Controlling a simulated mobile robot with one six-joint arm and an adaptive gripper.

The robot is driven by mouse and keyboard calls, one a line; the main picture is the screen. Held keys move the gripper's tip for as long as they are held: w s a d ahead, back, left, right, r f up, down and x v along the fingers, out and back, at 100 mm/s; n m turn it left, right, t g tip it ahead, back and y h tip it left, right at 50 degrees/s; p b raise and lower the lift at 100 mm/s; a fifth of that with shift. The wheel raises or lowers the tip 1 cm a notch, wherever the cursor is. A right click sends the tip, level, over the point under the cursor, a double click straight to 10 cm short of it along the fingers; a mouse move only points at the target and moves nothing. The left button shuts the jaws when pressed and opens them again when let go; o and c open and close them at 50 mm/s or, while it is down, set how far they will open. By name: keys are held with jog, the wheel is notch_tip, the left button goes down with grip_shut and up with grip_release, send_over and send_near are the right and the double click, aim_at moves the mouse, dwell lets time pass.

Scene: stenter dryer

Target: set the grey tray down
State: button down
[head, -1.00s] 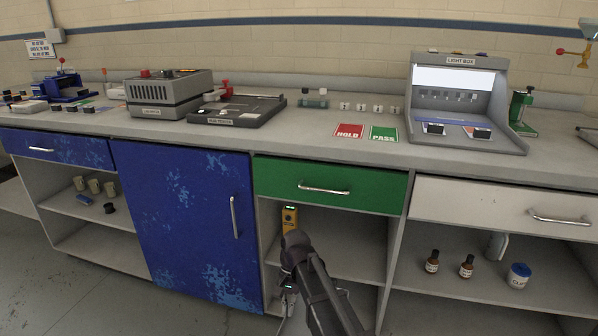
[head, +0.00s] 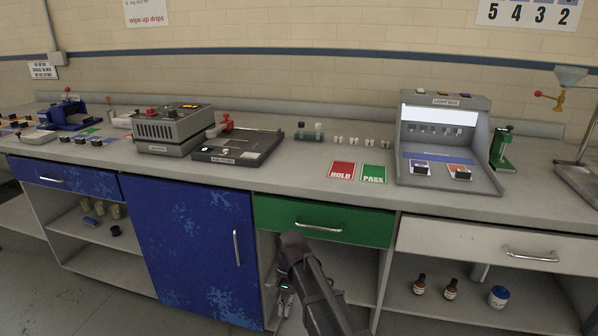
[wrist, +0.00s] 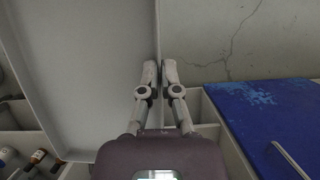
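The grey tray (wrist: 85,85) fills much of the left of the wrist view, with its raised rim running up the middle. My gripper (wrist: 160,72) has its two fingers close together on that rim, one on each side, and holds the tray by its wall.
The bench top (head: 270,180) carries a light box (head: 445,190), a grey device (head: 172,128), and the red HOLD (head: 342,170) and green PASS (head: 374,173) cards. Bottles (head: 450,288) stand on the lower right shelf. The blue door (head: 185,240) is shut.

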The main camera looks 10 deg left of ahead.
notch_tip(320, 180, up, 28)
jog(key=p, duration=2.6)
jog(key=shift+f, duration=0.25)
jog(key=shift+a, duration=0.15)
